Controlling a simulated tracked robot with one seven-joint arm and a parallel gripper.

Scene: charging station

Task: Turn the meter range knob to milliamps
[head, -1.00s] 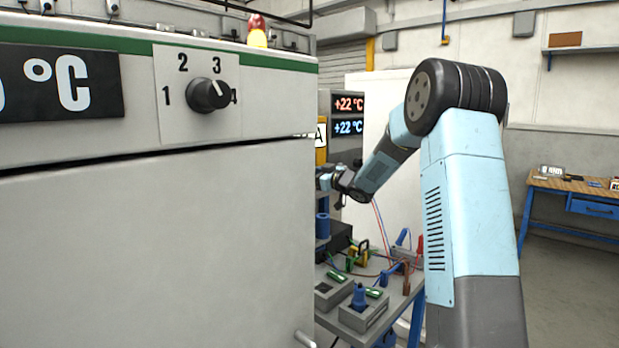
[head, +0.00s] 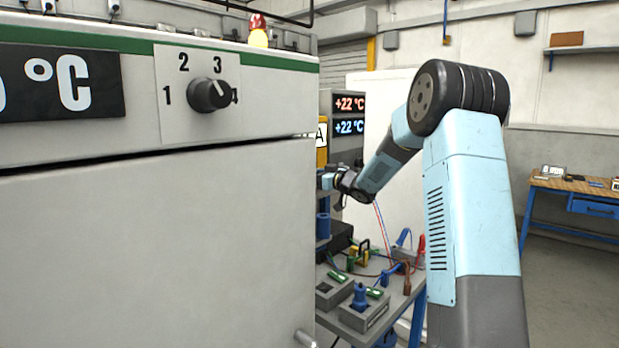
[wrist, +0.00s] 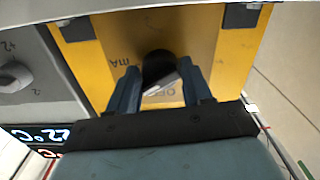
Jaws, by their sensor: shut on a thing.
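The yellow meter (wrist: 225,62) fills the top of the wrist view, with its lettering upside down. Its black range knob (wrist: 158,68) sits between the two blue fingers of my gripper (wrist: 160,76), which is shut on it. The "mA" label shows to the left of the knob. An "OFF" label is partly visible below it, between the fingers. A pale mark shows on the knob's lower right side, but its exact pointing is hard to tell. In the head view only a strip of the meter (head: 321,155) shows, and the fingertips are hidden behind the cabinet edge.
A large grey cabinet (head: 160,240) with a numbered black knob (head: 209,96) fills the left of the head view. A bench (head: 400,300) with several wires and plugs stands below my arm. A wooden workbench (head: 575,187) is at the far right, with open floor before it.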

